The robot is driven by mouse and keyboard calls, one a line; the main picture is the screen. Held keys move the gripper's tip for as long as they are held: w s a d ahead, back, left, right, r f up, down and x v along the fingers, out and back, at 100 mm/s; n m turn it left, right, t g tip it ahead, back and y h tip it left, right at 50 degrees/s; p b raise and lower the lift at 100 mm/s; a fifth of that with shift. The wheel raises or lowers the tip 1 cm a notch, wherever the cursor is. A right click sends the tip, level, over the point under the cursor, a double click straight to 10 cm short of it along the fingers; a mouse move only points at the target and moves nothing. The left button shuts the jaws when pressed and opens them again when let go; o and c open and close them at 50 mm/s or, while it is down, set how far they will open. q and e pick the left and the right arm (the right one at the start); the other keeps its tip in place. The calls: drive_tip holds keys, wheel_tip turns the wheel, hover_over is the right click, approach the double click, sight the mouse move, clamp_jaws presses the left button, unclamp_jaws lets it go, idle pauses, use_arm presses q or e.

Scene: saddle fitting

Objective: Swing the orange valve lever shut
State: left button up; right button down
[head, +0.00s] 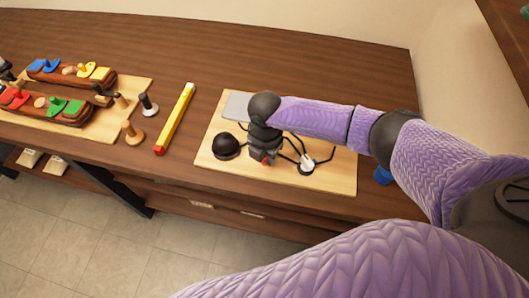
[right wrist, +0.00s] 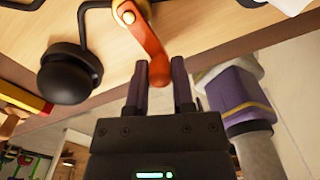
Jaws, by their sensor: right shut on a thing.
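The orange valve lever (right wrist: 146,38) shows in the right wrist view, running from a round pivot down between my right gripper's fingers. My right gripper (right wrist: 159,88) is shut on the lever's lower end. In the head view the right gripper (head: 265,152) points down over the light wooden board, and only a small orange-red bit of the lever (head: 266,160) shows beside it. The rest of the lever is hidden there by the gripper. My left gripper is not in view.
On the board (head: 333,182) are a black dome (head: 225,146), a grey plate (head: 236,106) and a white-topped part (head: 307,162) with black lines. Farther left a second board holds coloured blocks. Bare tabletop lies behind.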

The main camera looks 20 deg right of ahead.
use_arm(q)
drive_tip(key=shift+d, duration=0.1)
use_arm(e)
drive_tip(key=shift+c, duration=2.4)
unclamp_jaws()
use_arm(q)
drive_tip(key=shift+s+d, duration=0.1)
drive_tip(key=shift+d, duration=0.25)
use_arm(e)
wheel_tip(320, 180, up, 10)
drive_tip(key=p, duration=0.3)
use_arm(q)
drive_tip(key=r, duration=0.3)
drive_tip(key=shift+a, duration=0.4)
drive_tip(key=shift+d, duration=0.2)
use_arm(e)
drive_tip(key=shift+s+f, duration=0.1)
